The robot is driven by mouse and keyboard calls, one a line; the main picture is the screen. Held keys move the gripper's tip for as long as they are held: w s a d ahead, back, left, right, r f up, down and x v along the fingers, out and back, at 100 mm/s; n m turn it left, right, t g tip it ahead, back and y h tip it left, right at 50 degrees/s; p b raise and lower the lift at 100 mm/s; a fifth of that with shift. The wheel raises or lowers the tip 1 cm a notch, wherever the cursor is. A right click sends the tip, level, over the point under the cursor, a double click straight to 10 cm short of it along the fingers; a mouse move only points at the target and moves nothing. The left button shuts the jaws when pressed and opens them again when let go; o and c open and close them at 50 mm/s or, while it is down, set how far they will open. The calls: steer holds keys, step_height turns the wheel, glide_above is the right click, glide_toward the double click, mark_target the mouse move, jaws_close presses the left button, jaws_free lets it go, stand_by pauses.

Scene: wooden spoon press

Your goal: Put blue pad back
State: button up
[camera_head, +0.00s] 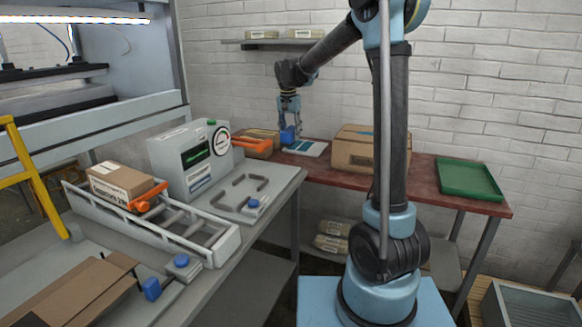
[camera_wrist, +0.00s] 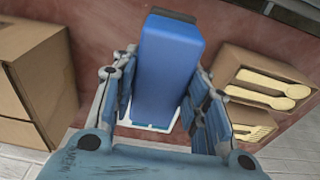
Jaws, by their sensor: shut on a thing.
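The blue pad (camera_wrist: 167,68) is a blue block with a dark end, held between the fingers of my gripper (camera_wrist: 163,95) in the wrist view. In the head view the pad (camera_head: 288,135) shows at the tip of my gripper (camera_head: 290,118), which points down over the red-brown table. A white and blue flat item (camera_head: 306,148) lies on the table just under and to the right of the pad. In the wrist view part of its white surface shows below the pad. I cannot tell whether the pad touches it.
A cardboard box (camera_head: 355,150) stands right of my gripper. An open box with wooden spoons (camera_wrist: 265,85) stands on the other side. A green tray (camera_head: 468,178) lies at the table's right end. The grey bench holds a machine (camera_head: 190,152) and other blue-headed parts (camera_head: 181,261).

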step_height(320, 180, down, 10)
steer(key=shift+s, duration=0.1)
stand_by(0.5)
steer(key=o, duration=0.9)
steer(key=shift+o, duration=0.2)
